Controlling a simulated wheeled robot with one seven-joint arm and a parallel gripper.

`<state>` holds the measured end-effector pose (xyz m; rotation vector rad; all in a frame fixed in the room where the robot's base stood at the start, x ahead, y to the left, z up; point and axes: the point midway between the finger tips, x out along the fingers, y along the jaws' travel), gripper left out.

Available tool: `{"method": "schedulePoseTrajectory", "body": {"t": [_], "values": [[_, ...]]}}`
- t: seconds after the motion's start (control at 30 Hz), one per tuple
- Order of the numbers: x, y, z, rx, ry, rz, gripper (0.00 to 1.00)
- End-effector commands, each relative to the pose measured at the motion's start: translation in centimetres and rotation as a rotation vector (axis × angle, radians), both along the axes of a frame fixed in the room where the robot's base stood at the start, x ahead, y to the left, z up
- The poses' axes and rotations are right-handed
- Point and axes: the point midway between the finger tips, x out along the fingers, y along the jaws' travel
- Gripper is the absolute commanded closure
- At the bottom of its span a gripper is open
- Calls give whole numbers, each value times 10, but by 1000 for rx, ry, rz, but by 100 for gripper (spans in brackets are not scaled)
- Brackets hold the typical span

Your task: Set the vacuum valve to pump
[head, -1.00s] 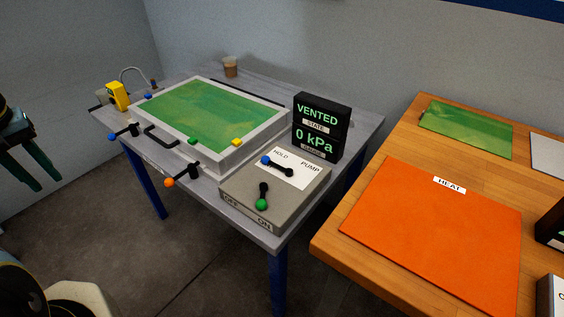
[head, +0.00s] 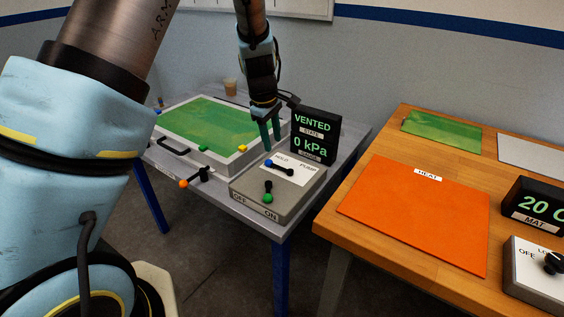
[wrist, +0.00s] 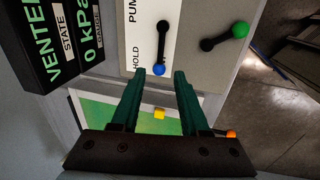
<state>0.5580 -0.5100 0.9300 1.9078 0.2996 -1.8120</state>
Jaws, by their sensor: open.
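The vacuum valve is a black lever with a blue knob (head: 268,162) on a white plate marked HOLD and PUMP, on top of the grey control box (head: 245,190). My gripper (head: 271,149) is open, with green fingers pointing down just above the blue knob in the head view. In the wrist view the blue knob (wrist: 159,70) shows between the two fingertips. I cannot tell whether the fingers touch it. The display (head: 315,135) reads VENTED and 0 kPa.
A second lever with a green knob (head: 267,198) sits near the OFF/ON labels. The green-filled tray (head: 225,168) has an orange-knobbed handle (head: 184,183) at its front. A wooden table (head: 335,220) with an orange heat mat (head: 415,215) stands to the right.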

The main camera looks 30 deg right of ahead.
Motion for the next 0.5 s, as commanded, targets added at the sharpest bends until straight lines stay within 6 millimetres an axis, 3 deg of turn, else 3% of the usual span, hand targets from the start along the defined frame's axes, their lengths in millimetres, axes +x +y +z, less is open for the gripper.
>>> {"method": "schedulePoseTrajectory", "body": {"t": [0.3,0.5], "values": [[5,-9,-58,2,2,1,55],[7,-13,-81,0,1,-1,55]]}}
